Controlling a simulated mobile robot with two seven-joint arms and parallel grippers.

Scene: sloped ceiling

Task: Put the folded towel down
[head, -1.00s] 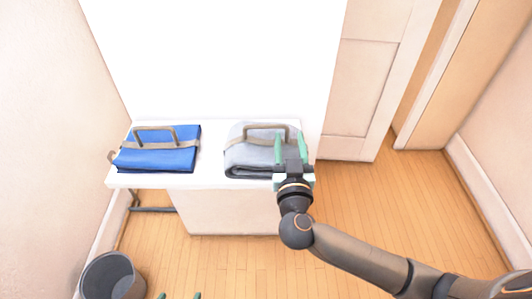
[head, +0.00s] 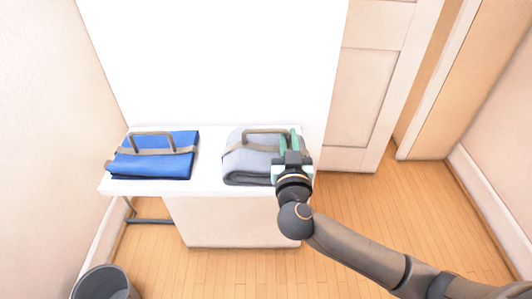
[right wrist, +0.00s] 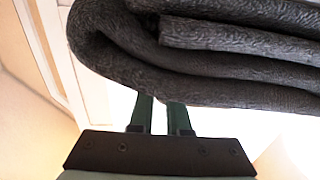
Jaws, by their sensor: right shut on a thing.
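The folded grey towel (head: 250,165), with a tan strap and a brown handle (head: 266,131), is at the right end of the white table. I cannot tell whether its underside touches the top. My right gripper (head: 290,139) reaches over the towel's right side, its green fingers at the handle. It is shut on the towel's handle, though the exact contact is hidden. In the right wrist view the dark towel folds (right wrist: 215,50) cover the fingertips, and the two fingers (right wrist: 160,110) are close together. My left gripper is not in view.
A folded blue towel (head: 155,162) with a similar strap and handle lies on the left of the white table (head: 210,180). Bare tabletop separates the two towels. A dark bin (head: 105,284) stands on the floor at lower left. A door (head: 362,90) is behind to the right.

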